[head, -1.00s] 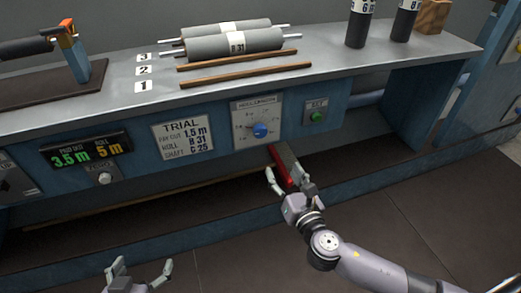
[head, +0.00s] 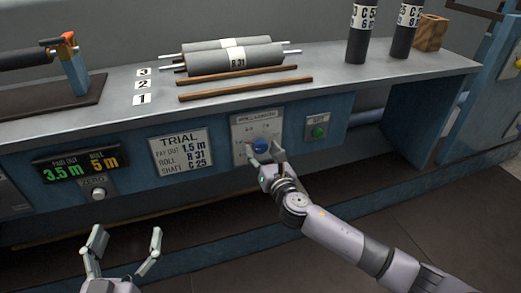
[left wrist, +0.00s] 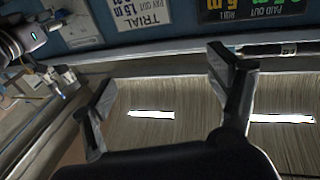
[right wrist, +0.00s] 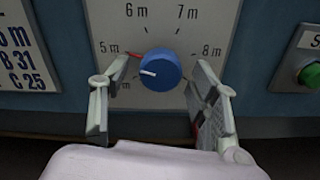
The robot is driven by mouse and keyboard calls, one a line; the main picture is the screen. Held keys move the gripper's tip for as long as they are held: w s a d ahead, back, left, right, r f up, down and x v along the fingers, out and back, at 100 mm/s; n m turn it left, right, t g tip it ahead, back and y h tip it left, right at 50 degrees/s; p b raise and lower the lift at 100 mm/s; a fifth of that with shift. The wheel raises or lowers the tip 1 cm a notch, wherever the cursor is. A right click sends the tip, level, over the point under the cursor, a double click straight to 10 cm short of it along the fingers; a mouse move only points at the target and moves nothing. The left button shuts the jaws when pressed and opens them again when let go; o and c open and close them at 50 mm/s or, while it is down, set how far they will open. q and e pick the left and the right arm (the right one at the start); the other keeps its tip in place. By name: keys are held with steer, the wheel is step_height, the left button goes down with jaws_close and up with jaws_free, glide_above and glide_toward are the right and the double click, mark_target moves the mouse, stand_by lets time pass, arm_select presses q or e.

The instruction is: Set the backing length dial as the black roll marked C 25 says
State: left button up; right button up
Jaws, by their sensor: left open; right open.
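The blue dial knob (right wrist: 160,70) sits on a white plate (head: 257,128) in the bench front. In the right wrist view its white mark points left, just below 5 m; 6 m, 7 m and 8 m also show, and a lower-left label is partly hidden. My right gripper (right wrist: 160,95) is open, its fingers on either side of the knob; contact is unclear. Two black rolls stand on the bench at the right, a left one (head: 359,40) and a right one (head: 404,42). Their labels begin with C but are too small to read surely. My left gripper (head: 125,245) is open and empty.
A display (head: 80,166) reads paid out 3.5 m, roll 5 m. A TRIAL card (head: 181,151) lists 1.5 m, B 31, C 25. A green button (head: 319,132) is right of the dial. Grey rolls (head: 235,57) and a wooden block (head: 431,31) are on the bench.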

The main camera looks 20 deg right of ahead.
arm_select(q)
steer(key=shift+s+d+r+t, duration=0.1)
steer(key=shift+r+t, duration=0.6)
steer(key=shift+r, duration=0.45)
arm_select(e)
steer(key=shift+w, duration=0.95)
arm_select(q)
steer(key=shift+r, duration=0.1)
arm_select(e)
steer(key=shift+c, duration=0.3)
steer(key=shift+c, duration=0.6)
steer(key=c, duration=1)
